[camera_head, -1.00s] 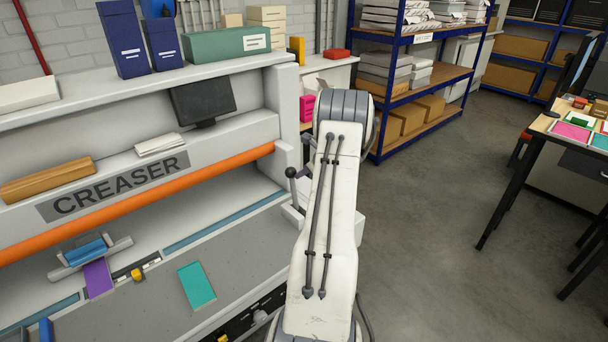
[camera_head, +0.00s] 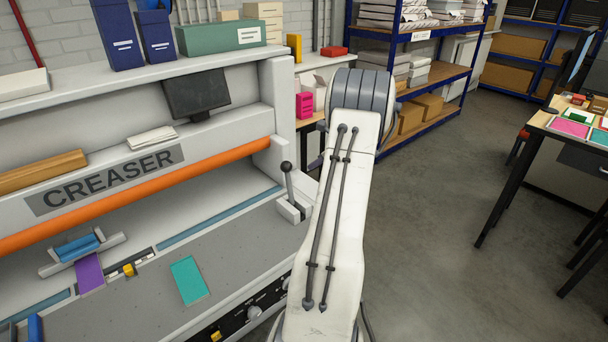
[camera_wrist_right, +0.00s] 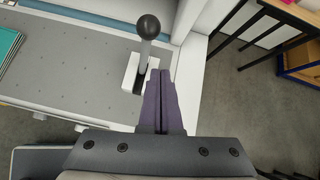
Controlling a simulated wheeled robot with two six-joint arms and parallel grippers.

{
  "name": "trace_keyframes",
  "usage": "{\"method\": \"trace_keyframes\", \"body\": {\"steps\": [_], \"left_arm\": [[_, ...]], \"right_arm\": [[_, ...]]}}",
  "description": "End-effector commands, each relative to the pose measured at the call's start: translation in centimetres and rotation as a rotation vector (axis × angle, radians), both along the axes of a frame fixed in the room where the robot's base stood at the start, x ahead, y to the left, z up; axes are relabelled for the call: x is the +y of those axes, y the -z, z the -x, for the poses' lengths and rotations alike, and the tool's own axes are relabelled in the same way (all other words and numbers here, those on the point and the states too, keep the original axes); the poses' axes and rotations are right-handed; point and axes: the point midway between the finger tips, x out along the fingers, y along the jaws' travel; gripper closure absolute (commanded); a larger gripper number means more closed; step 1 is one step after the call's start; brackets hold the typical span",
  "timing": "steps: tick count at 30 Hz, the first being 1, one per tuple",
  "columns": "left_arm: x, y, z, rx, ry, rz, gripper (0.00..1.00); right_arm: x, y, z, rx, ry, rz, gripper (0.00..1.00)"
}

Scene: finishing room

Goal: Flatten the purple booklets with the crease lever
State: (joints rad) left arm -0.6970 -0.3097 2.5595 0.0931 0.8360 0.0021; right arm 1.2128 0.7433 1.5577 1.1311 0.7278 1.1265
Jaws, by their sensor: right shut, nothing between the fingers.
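A purple booklet (camera_head: 89,272) lies on the creaser's grey bed at the left of the head view, its far end under a blue clamp-like part (camera_head: 78,247). The crease lever (camera_head: 288,182), a dark rod with a ball knob, stands nearly upright in a white slotted base at the bed's right end. The lever also shows in the right wrist view (camera_wrist_right: 147,40). There my right gripper (camera_wrist_right: 160,74) is shut and empty, its tips just right of the lever's base and not around it. In the head view my right arm hides that gripper. My left gripper is out of view.
A teal booklet (camera_head: 188,280) lies on the bed right of the purple one. An orange bar (camera_head: 150,183) spans the creaser above the bed. Blue shelving (camera_head: 430,80) and a table with coloured sheets (camera_head: 570,128) stand at the right, with open floor between.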

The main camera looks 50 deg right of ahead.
Motion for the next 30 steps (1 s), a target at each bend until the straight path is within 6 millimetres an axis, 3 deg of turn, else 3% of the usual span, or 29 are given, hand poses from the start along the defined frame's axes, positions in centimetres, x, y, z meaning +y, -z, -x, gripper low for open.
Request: {"method": "trace_keyframes", "body": {"steps": [4, 10, 30], "left_arm": [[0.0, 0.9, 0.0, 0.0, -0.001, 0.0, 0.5], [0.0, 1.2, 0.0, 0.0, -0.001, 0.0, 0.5], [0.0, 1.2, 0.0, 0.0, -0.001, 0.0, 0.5]], "right_arm": [[1.0, -2.7, 0.5, 0.001, -0.014, 0.001, 1.0], [1.1, -4.8, 1.5, 0.003, -0.013, -0.003, 1.0], [1.0, -5.2, 1.9, 0.005, -0.011, -0.005, 1.0]]}}
